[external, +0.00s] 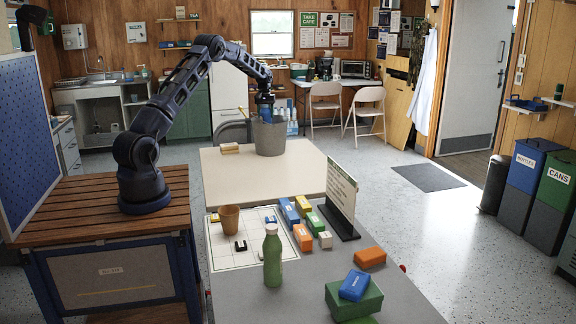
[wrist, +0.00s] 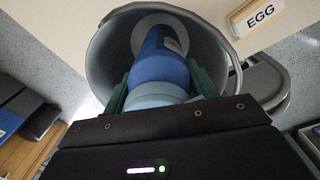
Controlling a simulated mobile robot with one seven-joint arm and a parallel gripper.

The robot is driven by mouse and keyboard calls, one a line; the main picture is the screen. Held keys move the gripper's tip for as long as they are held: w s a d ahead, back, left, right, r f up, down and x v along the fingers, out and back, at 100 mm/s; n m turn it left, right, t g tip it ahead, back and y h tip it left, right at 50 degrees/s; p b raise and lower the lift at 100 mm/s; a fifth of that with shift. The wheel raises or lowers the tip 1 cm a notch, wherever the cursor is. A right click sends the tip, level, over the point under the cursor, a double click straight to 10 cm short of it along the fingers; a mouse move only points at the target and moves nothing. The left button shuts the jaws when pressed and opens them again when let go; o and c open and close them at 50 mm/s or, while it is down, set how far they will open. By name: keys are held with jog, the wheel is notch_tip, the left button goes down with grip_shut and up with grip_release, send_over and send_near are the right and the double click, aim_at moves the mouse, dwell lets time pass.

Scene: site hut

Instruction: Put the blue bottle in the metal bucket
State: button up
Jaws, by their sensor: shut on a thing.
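The metal bucket (external: 269,138) stands on the far cream table. Its round mouth and inner wall (wrist: 104,62) show in the wrist view, with the handle along the right side. My gripper (external: 265,110) is directly over the bucket. In the wrist view my gripper (wrist: 162,88) is shut on the blue bottle (wrist: 158,65), with a green finger on each side. The bottle points down into the bucket, its far end inside the mouth. I cannot tell whether it touches the bottom. In the external view the bottle is mostly hidden by the gripper and the bucket rim.
On the nearer grey table are a green bottle (external: 272,258), a brown cup (external: 229,219), several coloured boxes and a standing sign (external: 340,192). The cream table (external: 220,178) is mostly clear in front of the bucket.

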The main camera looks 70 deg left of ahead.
aim_at(265, 106)
jog(key=shift+f, duration=4.25)
jog(key=o, duration=1.7)
jog(key=shift+c, duration=0.2)
notch_tip(265, 106, up, 12)
jog(key=shift+s+r, duration=0.15)
